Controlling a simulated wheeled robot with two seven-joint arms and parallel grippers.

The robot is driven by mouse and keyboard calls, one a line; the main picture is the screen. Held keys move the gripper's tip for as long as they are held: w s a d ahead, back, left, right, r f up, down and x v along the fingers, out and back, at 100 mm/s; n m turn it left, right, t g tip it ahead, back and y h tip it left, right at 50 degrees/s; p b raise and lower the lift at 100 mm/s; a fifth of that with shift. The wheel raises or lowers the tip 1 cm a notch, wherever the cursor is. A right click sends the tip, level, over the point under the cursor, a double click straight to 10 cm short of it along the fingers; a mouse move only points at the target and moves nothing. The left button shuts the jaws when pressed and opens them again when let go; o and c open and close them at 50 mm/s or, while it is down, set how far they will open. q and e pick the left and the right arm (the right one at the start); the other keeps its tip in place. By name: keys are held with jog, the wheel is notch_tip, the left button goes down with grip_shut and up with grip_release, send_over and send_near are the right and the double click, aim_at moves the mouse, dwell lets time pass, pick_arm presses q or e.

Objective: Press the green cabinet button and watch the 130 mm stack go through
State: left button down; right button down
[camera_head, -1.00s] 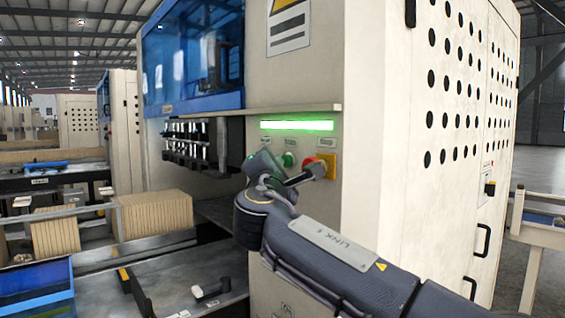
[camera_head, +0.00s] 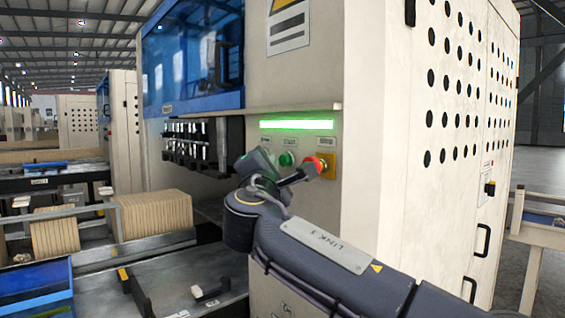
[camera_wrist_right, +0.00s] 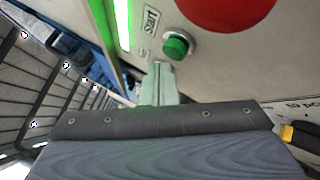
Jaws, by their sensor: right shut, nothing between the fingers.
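The green button (camera_head: 287,158) is on the pale cabinet front below a lit green bar (camera_head: 297,124). In the right wrist view the green button (camera_wrist_right: 177,46) stands out from the panel beside a "Start" label. My right gripper (camera_head: 268,162) is shut and empty, just left of the button in the head view. In the wrist view its fingertips (camera_wrist_right: 160,72) are close below the button; they look slightly apart from it. A stack of brown sheets (camera_head: 155,214) stands upright on the conveyor left of the cabinet. My left gripper is out of view.
A red mushroom button (camera_head: 319,163) on a yellow plate is right of the green one, close behind my wrist; it shows large in the wrist view (camera_wrist_right: 228,8). A ledge (camera_head: 300,108) juts out above. Another brown stack (camera_head: 57,229) stands farther left.

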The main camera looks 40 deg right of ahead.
jog(key=a, duration=0.5)
jog(key=shift+s, duration=0.2)
dwell(0.3)
